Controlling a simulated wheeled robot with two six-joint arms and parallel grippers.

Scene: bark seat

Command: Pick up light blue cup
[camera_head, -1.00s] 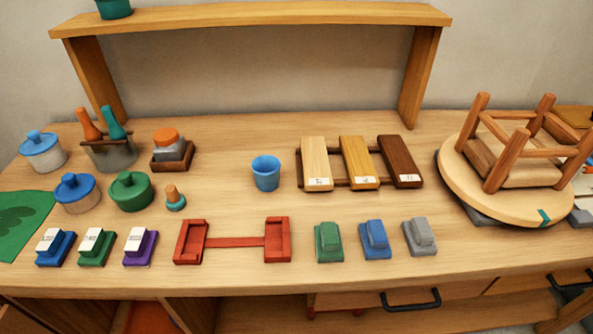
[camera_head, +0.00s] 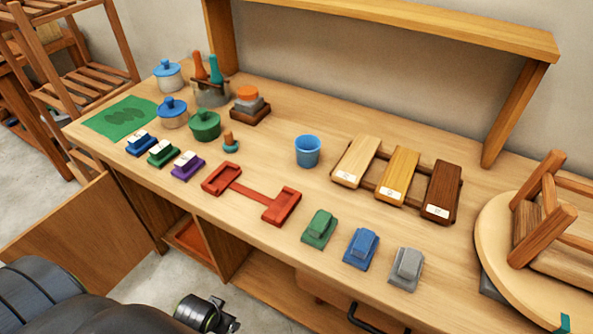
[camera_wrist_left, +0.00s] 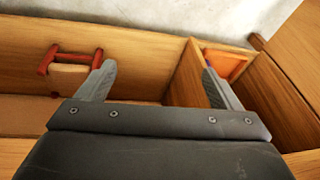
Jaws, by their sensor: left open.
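The light blue cup (camera_head: 307,151) stands upright on the wooden workbench (camera_head: 285,190), left of the wooden sample boards and behind the red bracket. My left gripper (camera_head: 222,322) is low at the bottom of the head view, in front of the bench and well away from the cup. In the left wrist view its two grey fingers (camera_wrist_left: 158,88) are apart with nothing between them. They point towards the shelves under the bench. The cup does not show in the left wrist view. My right gripper is not in view.
Near the cup are the red bracket (camera_head: 278,206), the sample boards (camera_head: 398,174) and a small teal-based peg (camera_head: 230,142). Colored blocks line the front. An upturned stool (camera_head: 545,235) is at right. Free bench top surrounds the cup.

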